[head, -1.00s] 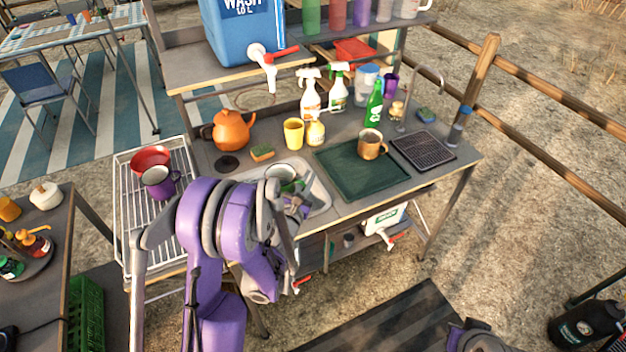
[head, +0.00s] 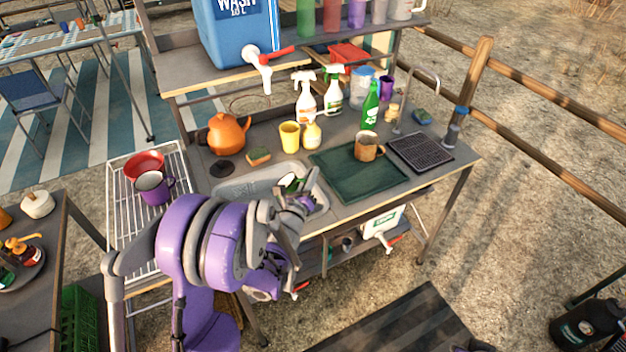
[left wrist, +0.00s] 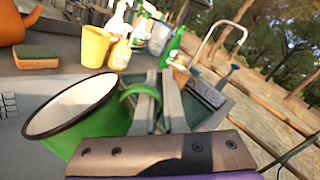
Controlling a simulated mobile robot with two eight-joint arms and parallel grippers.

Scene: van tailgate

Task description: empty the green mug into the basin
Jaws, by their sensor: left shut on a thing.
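The green mug (head: 289,183) is at the front of the grey basin (head: 240,187), over its right part, and is tilted in the head view. In the left wrist view the mug (left wrist: 90,140) shows a dark rim and a pale inside. No liquid can be made out. My left gripper (head: 303,200) is shut on the mug's handle, which sits between the fingers (left wrist: 158,98) in the wrist view. My arm hides part of the basin and of the mug. My right gripper is not in view.
A sponge (head: 258,155), yellow cup (head: 290,136) and orange kettle (head: 226,134) stand behind the basin. A green tray (head: 345,180) with a brown mug (head: 368,147) lies to its right. A wire rack (head: 122,210) with a purple mug (head: 153,188) is at left.

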